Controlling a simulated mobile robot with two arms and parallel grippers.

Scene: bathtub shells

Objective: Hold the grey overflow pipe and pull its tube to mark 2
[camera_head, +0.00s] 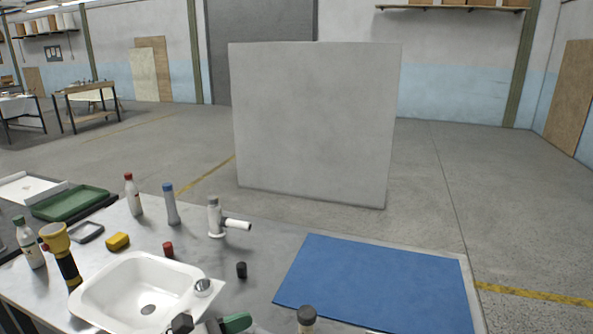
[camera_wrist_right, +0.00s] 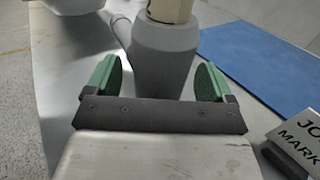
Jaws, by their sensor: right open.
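The grey overflow pipe (camera_wrist_right: 165,60) stands upright in the right wrist view, with a wide grey body, a cream tube (camera_wrist_right: 170,10) rising from its top and a grey branch (camera_wrist_right: 121,30) to the left. My right gripper (camera_wrist_right: 159,85) is open, its green-padded fingers to either side of the pipe's lower body, with gaps visible. In the head view a green finger of the right gripper (camera_head: 209,325) shows at the bottom edge, by a round silvery top (camera_head: 203,287), probably the pipe's. A sign (camera_wrist_right: 295,140) reads "MARK", partly cropped. The tube's marks cannot be read. My left gripper is out of view.
A white basin (camera_head: 120,268) lies left of the right gripper. A blue mat (camera_head: 380,285) covers the bench to the right. A dark-capped bottle (camera_head: 307,318) stands at the front edge. A white fitting with a side spout (camera_head: 215,217), bottles and a flashlight (camera_head: 63,255) stand farther away.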

